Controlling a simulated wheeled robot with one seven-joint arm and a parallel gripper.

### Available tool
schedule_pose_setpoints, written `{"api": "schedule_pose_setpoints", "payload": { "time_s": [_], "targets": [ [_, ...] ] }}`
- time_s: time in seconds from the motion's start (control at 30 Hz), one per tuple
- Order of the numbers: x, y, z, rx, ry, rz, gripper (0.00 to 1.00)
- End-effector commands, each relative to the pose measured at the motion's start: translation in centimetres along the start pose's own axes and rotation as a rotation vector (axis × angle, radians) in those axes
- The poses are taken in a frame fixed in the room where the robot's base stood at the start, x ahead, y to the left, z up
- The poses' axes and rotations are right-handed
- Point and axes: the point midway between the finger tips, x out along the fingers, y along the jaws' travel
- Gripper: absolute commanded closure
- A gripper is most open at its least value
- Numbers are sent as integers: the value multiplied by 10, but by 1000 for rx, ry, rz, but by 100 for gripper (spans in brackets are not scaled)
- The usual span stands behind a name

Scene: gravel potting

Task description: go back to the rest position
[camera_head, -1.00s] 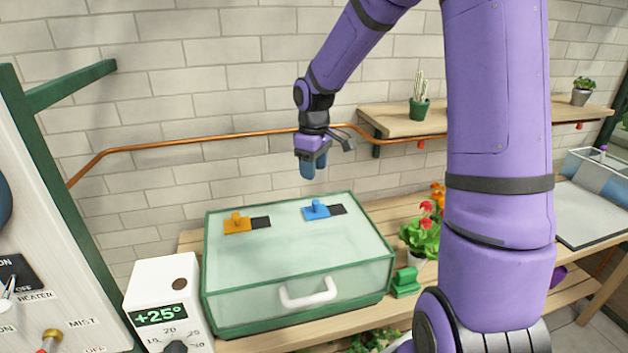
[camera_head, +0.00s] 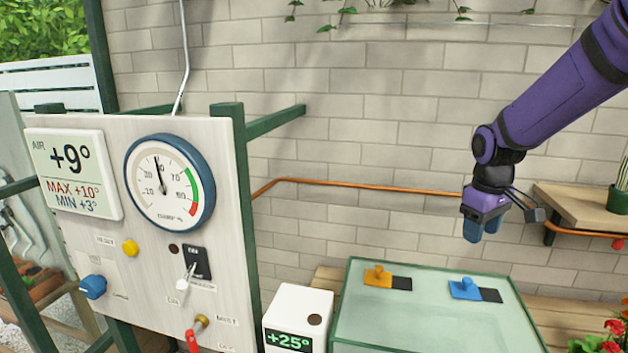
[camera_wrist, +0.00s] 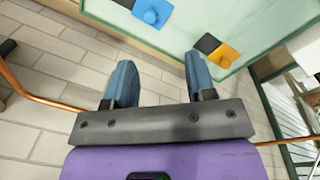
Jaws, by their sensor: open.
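My gripper (camera_head: 487,226) hangs from my purple arm in front of the brick wall, above and behind the glass-topped green case (camera_head: 430,325). In the wrist view my gripper (camera_wrist: 160,82) shows two blue fingers spread apart with nothing between them. The blue slider (camera_head: 465,288) and the orange slider (camera_head: 379,276) sit on the case's lid, each beside a dark patch. In the wrist view the blue slider (camera_wrist: 152,12) and the orange slider (camera_wrist: 223,55) lie beyond the fingertips, apart from them.
A control panel (camera_head: 120,230) with dials and knobs stands at left. A white thermostat box (camera_head: 298,310) reading +25° stands beside the case. A copper pipe (camera_head: 350,185) runs along the wall. A wooden shelf (camera_head: 580,207) with a potted cactus (camera_head: 622,190) is at right.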

Motion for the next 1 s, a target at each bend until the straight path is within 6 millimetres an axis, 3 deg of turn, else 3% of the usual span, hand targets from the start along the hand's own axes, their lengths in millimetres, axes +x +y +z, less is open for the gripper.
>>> {"api": "schedule_pose_setpoints", "payload": {
  "time_s": [0.2, 0.5, 0.77, 1.0],
  "targets": [
    [-51, -34, 34, 89, 53, 74, 49],
    [-102, -78, 88, 221, 163, 120, 49],
    [-128, -113, 141, 332, 283, 107, 49],
    [-136, -137, 183, 413, 380, 57, 49]
  ]
}}
